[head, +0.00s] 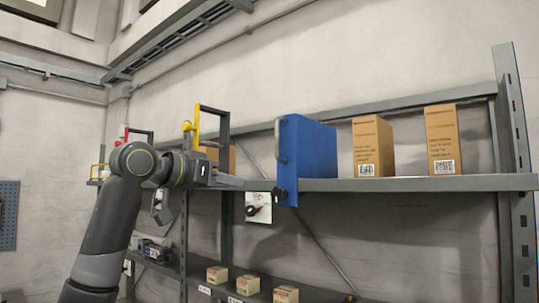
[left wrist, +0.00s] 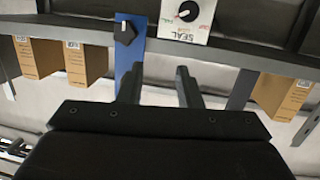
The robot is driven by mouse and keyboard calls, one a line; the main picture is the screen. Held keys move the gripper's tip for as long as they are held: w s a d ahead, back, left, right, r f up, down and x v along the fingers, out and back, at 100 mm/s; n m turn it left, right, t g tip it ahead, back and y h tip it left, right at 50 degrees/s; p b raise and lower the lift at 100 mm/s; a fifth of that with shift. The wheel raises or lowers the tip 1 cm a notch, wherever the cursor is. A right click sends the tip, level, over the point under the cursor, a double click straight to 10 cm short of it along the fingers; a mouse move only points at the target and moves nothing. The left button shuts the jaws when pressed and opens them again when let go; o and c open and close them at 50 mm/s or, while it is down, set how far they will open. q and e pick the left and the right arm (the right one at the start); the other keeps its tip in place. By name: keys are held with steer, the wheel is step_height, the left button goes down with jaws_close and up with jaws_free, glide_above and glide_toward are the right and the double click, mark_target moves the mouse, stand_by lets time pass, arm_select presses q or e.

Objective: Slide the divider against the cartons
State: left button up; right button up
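The blue divider (head: 312,150) stands upright on the upper shelf, with a grey handle and a black knob (head: 280,193) at its front edge. Two brown cartons (head: 372,148) and (head: 441,140) stand to its right, with a gap between the divider and the nearer one. My left gripper (head: 236,182) is left of the divider at about shelf height. In the left wrist view its two fingers (left wrist: 159,88) are apart with nothing visible between them; the blue divider (left wrist: 130,66) shows behind the left finger. Contact cannot be told. My right gripper is not in view.
The shelf edge (head: 410,184) runs across at gripper height. A dial panel (head: 258,208) hangs just below it. Another carton (left wrist: 283,97) and a yellow-and-black upright frame (head: 197,124) are on the far side from the two cartons. Small boxes (head: 247,285) sit on the lower shelf.

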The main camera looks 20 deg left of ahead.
arm_select(q)
steer(key=s+r+m+h, duration=0.2)
steer(key=s+r, duration=0.8)
steer(key=r, duration=0.2)
steer(key=r+p+x, duration=0.1)
steer(key=p+x, duration=0.8)
steer(key=x, duration=0.8)
steer(key=shift+w+t, duration=0.4)
steer(key=shift+w, duration=0.1)
steer(key=shift+a, duration=0.15)
jaws_close()
